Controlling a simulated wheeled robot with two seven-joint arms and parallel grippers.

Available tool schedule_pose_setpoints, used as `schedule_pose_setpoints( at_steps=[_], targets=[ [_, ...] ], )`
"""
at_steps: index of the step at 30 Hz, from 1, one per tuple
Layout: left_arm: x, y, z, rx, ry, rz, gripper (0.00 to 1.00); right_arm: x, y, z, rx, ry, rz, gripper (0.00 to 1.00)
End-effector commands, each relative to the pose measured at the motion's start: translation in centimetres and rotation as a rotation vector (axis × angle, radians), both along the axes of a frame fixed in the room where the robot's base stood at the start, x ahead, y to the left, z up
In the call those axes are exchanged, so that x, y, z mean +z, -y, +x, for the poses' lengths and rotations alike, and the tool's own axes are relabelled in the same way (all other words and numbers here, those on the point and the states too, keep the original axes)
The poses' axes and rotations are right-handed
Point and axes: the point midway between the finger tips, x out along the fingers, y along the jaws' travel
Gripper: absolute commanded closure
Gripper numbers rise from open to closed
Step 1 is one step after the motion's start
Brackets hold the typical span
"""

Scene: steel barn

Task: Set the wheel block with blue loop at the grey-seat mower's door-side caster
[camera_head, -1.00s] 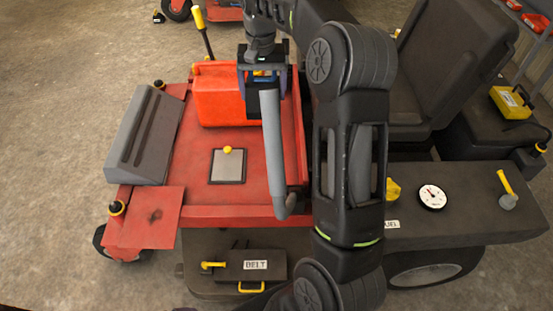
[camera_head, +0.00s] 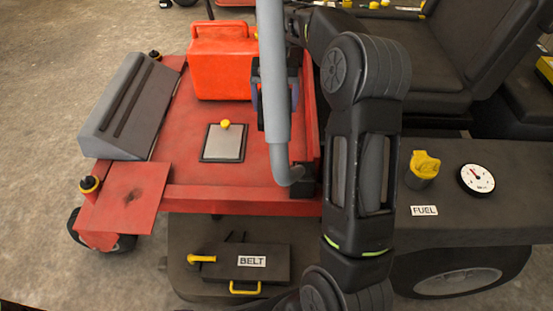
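The mower's red deck (camera_head: 185,165) fills the middle, with its dark grey seat (camera_head: 400,50) at the upper right. My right arm rises from the bottom and bends over the deck. My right gripper (camera_head: 268,105) is beside the red can, mostly behind a grey bar (camera_head: 272,80). Dark blue shows there; I cannot tell whether it is the wheel block's loop or a gripper part. No wheel block is clearly visible. My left gripper is out of view.
A red can (camera_head: 222,65) stands on the deck. A grey chute (camera_head: 125,108) lies along its left side. A box labelled BELT (camera_head: 240,263) is in front. A fuel cap (camera_head: 424,165) and a gauge (camera_head: 476,179) sit at right. Concrete floor (camera_head: 50,100) is clear at left.

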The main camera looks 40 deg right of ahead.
Motion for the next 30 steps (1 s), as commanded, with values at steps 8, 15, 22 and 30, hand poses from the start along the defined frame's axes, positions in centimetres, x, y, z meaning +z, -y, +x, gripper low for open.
schedule_pose_setpoints(
  at_steps=[8,15,22,30],
  targets=[
    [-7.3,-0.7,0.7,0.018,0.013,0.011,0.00,-8.7,0.1,0.0,0.000,0.002,-0.001,0.88],
    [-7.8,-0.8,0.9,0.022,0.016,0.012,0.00,-9.6,0.0,0.0,0.000,0.003,-0.001,0.88],
    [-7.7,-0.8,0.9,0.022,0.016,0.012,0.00,-9.5,0.0,0.0,0.000,0.003,-0.001,0.88],
    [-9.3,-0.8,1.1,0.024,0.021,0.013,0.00,-12.8,0.0,0.0,0.000,0.000,0.000,0.88]
  ],
)
